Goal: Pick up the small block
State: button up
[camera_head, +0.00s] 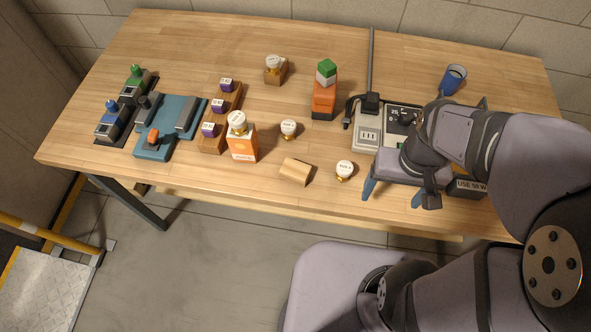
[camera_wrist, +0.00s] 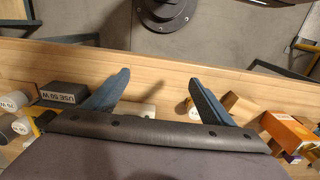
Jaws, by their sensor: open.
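A small plain wooden block (camera_head: 295,171) lies near the front edge of the table, left of my gripper. My gripper (camera_head: 392,194) is open over the front edge on the right, fingers pointing down and nothing between the tips. In the wrist view the blue fingers of my gripper (camera_wrist: 160,78) are spread wide. The small block (camera_wrist: 240,107) shows there just right of the right finger, apart from it and partly hidden.
A round white-topped piece (camera_head: 345,169) stands between block and gripper. An orange box (camera_head: 243,143) stands left of the block. A power strip (camera_head: 367,135) and black-topped unit (camera_head: 402,117) lie behind my gripper. The table (camera_head: 240,188) is bare along the front left.

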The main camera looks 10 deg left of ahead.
notch_tip(320, 180, up, 4)
jog(key=n+t+h+b, duration=0.1)
jog(key=n+t, duration=0.6)
jog(key=n, duration=1)
jog(key=n+t+h, duration=0.2)
jog(key=n+t, duration=0.4)
jog(key=n, duration=1.1)
send_over(292, 176)
jog(key=s+a, duration=0.2)
jog(key=s, duration=0.3)
jog(key=shift+m, duration=0.3)
jog(key=f, duration=0.9)
jog(key=shift+w+d+f, duration=0.1)
jog(key=shift+w+d, duration=0.15)
jog(key=shift+d, duration=0.15)
jog(key=shift+f, duration=0.65)
jog(key=shift+p+x, duration=1.2)
jog(key=shift+x, duration=2.1)
jog(key=shift+w+d, duration=0.15)
jog(key=shift+w, duration=0.2)
